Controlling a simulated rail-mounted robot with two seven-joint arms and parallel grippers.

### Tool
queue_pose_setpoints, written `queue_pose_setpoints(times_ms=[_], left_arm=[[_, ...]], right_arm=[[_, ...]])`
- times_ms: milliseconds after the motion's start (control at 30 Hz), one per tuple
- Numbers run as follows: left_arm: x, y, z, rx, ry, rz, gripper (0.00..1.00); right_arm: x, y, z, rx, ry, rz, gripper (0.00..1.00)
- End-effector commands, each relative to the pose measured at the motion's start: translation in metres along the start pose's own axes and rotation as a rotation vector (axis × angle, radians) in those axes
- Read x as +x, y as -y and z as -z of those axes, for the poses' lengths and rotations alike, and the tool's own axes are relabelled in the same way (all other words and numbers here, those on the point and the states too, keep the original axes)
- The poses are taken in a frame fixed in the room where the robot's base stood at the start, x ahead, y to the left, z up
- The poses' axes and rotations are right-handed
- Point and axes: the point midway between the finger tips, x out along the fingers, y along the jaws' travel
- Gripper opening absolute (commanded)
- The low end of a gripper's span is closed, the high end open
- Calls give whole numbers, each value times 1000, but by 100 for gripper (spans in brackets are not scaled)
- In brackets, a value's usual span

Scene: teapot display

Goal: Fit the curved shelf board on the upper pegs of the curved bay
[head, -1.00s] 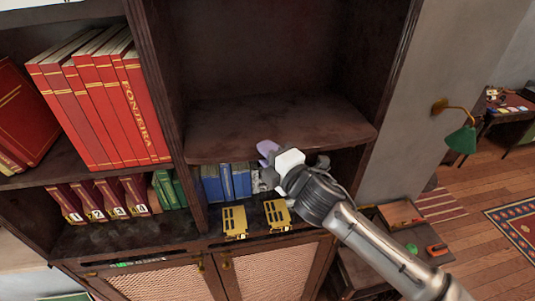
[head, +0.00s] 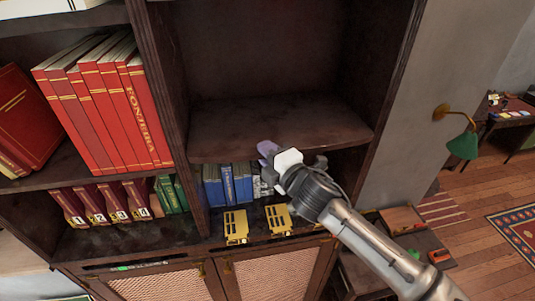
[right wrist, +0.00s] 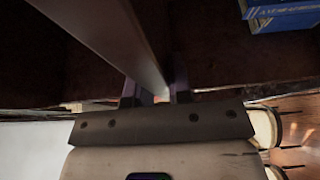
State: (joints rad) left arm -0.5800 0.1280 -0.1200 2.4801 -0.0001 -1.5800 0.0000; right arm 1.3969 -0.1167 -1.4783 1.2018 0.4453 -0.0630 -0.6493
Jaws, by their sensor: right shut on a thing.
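The dark curved shelf board (head: 275,122) lies roughly level inside the right-hand bay (head: 270,45), its rounded front edge facing me. My right gripper (head: 268,152) is shut on the board's front edge, near the middle. In the right wrist view, the board's edge (right wrist: 112,38) runs between the two fingers (right wrist: 155,92). The pegs are hidden, so I cannot tell whether the board rests on them. My left gripper is not in view.
Red books (head: 112,110) fill the left bay beside the upright. Blue books (head: 228,184) and two yellow toy-like pieces (head: 236,226) stand below the board. A green wall lamp (head: 463,143) is at right. The bay above the board is empty.

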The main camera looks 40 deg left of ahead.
Motion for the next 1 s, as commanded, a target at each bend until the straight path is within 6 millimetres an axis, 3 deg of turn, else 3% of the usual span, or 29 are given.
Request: queue_pose_setpoints(times_ms=[333,367,667,1000], left_arm=[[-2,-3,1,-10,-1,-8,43],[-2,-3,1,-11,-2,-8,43],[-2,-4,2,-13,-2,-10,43],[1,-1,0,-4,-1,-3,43]], right_arm=[[6,-4,-2,-7,-2,-5,0],[6,-4,-2,-7,-2,-5,20],[6,-2,-3,-4,-1,-3,49],[2,2,-4,1,1,2,49]])
